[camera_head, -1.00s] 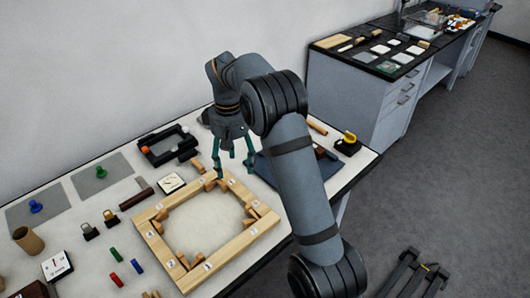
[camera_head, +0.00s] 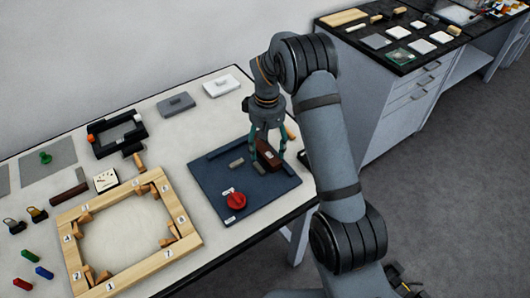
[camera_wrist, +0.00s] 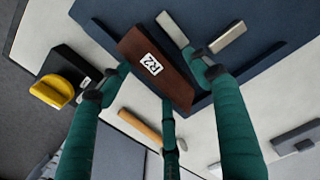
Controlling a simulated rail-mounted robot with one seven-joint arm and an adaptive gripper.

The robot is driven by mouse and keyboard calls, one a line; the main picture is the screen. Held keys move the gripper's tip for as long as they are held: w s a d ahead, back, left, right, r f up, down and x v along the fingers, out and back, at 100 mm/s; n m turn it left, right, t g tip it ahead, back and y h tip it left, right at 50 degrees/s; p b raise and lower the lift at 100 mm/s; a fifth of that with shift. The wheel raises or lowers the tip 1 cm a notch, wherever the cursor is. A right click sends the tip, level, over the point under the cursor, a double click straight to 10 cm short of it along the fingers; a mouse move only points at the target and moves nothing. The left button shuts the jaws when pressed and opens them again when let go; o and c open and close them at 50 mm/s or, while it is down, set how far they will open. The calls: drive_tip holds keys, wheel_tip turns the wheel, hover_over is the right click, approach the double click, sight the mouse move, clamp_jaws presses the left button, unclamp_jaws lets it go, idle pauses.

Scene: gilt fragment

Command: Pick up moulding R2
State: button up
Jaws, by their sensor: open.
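Moulding R2 (camera_head: 268,158) is a dark reddish-brown block with a white label, lying near the far right part of the dark blue mat (camera_head: 215,178). In the wrist view, moulding R2 (camera_wrist: 174,84) shows its "R2" label facing the camera. My gripper (camera_head: 267,148) points down over it, its green fingers spread. In the wrist view my gripper (camera_wrist: 155,84) has fingers on either side of the block and a third finger below it in the picture. The jaws are open; I cannot tell whether any finger touches the block.
A red knob (camera_head: 236,201) and small grey pieces (camera_head: 237,164) share the mat. A wooden-handled tool (camera_wrist: 139,126) and a yellow object (camera_wrist: 52,92) on a black base lie close by. The numbered wooden frame (camera_head: 147,268) is to the left.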

drive_tip(key=shift+d, duration=0.1)
drive_tip(key=c, duration=1.3)
